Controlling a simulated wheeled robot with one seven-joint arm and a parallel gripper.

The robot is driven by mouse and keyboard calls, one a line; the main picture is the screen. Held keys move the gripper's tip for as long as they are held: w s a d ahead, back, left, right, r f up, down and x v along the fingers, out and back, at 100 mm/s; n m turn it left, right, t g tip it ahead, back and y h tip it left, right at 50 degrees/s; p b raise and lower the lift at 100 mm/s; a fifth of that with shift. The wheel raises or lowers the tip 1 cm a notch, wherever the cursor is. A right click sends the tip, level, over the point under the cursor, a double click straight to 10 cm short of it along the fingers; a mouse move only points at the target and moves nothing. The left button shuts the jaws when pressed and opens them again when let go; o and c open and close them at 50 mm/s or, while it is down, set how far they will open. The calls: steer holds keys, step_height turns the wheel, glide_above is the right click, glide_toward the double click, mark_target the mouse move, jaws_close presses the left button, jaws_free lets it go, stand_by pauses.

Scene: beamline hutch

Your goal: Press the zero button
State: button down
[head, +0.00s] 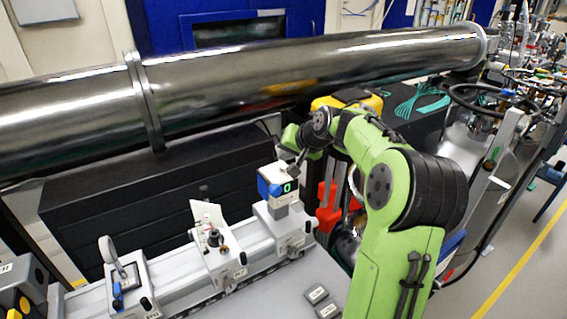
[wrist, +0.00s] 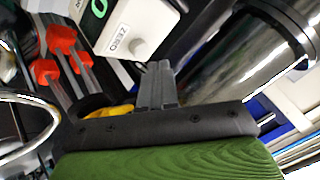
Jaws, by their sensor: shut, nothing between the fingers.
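A white box (head: 283,181) with a blue side and a green-lit digit display stands on a rail carriage in the head view. In the head view my gripper (head: 295,166) is at the box's top right, partly hidden by my arm.
A large steel pipe (head: 300,75) runs across behind the box. The rail (head: 180,275) carries other mounts, including a white-plate holder (head: 212,245) and a lens mount (head: 122,275). Red and yellow equipment (head: 328,205) stands right behind. Two small grey blocks (head: 317,294) lie in front.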

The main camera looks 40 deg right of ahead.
step_height(320, 180, up, 5)
steer(key=p, duration=0.4)
steer(key=shift+r+p, duration=0.1)
steer(key=shift+p, duration=0.3)
steer(key=shift+f, duration=0.2)
